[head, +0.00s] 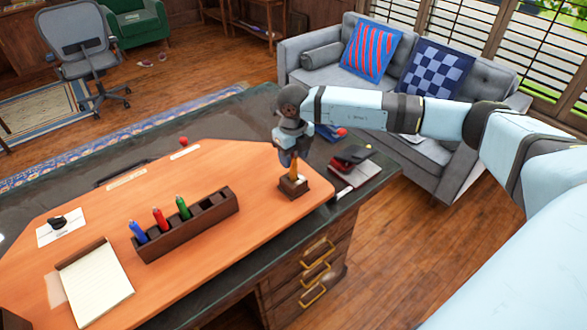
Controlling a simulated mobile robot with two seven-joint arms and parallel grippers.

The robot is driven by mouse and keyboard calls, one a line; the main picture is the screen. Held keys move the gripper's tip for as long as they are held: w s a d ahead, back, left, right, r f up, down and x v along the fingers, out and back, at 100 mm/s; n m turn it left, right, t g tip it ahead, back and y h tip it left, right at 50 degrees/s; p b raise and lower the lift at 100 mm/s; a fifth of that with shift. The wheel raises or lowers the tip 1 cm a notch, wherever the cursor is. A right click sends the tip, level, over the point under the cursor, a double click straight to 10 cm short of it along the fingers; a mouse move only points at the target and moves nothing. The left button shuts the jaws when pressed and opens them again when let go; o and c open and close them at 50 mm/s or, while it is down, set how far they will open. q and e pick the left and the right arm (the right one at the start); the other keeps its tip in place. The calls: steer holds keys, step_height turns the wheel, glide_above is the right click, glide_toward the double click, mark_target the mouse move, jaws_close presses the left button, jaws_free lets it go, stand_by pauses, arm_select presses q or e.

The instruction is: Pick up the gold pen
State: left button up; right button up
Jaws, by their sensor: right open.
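The gold pen (295,174) stands upright in a small dark wooden holder (293,188) at the right part of the orange desk top. My right gripper (288,161) reaches in from the right and points down right over the pen. It is open, and its fingertips are at the pen's upper end, which they partly hide. I cannot tell whether the pen is between the fingers. My left gripper is not in view.
A long wooden holder (190,226) with blue, red and green pens stands left of the pen. A notepad (95,285) lies at the front left. Books with a dark object on top (352,166) lie right of the gripper. A grey sofa (435,160) stands behind.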

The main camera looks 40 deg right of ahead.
steer(key=shift+f, duration=0.35)
jaws_close()
steer(key=shift+r, duration=0.1)
